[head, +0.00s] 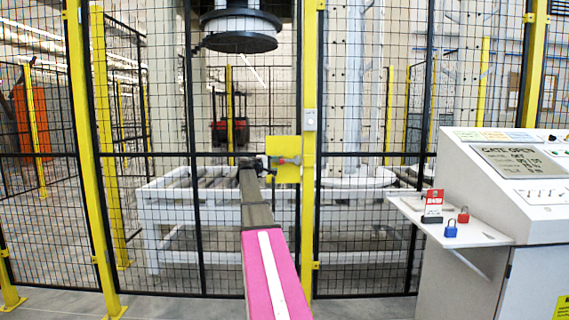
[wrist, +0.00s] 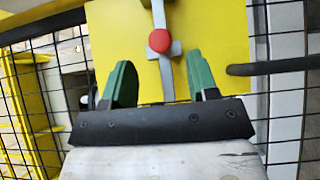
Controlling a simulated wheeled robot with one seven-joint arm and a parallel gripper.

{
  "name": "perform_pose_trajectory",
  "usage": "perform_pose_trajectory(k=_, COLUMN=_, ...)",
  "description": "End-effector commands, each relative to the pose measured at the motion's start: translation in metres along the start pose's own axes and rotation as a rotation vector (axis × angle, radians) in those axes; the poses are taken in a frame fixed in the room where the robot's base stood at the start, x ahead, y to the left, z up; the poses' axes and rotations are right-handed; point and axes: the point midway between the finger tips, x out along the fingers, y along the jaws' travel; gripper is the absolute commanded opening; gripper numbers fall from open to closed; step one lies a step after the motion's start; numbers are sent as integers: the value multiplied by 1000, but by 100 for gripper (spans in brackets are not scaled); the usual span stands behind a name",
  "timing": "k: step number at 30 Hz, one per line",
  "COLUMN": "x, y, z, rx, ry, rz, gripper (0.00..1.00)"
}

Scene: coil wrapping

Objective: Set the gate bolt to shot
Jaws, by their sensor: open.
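The gate bolt (wrist: 159,14) is a grey bar with a short cross handle and a round red knob (wrist: 159,40), in front of a yellow plate (wrist: 215,35) in the wrist view. In the head view the yellow plate (head: 283,146) is on the yellow gate post, with the small bolt partly hidden by my arm's end. My gripper (wrist: 159,70) is open, its green fingers to the left and right of the bolt handle with gaps on both sides. The knob lies just beyond the fingertips. I cannot tell how far the bolt is slid.
A black mesh fence with yellow posts (head: 311,230) spans the view. A white conveyor frame (head: 165,205) stands behind it. At right, a console (head: 515,190) shows "GATE OPEN"; its shelf holds a red padlock (head: 463,215), a blue padlock (head: 450,229) and a red tag (head: 434,203).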

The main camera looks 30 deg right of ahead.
Motion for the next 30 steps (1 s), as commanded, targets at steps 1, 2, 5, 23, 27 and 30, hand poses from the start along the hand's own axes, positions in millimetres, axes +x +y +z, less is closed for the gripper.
perform_pose_trajectory(k=1, x=11, y=0, z=-1, rx=0, ry=-1, rz=0, gripper=54)
perform_pose_trajectory(k=2, x=16, y=0, z=-1, rx=0, ry=-2, rz=-1, gripper=54)
perform_pose_trajectory(k=5, x=34, y=0, z=-2, rx=0, ry=-2, rz=-1, gripper=54)
perform_pose_trajectory(k=23, x=80, y=-1, z=0, rx=1, ry=0, rz=-2, gripper=54)
perform_pose_trajectory(k=27, x=80, y=-1, z=0, rx=1, ry=0, rz=-2, gripper=18)
perform_pose_trajectory(k=30, x=80, y=-1, z=0, rx=1, ry=0, rz=-2, gripper=0)
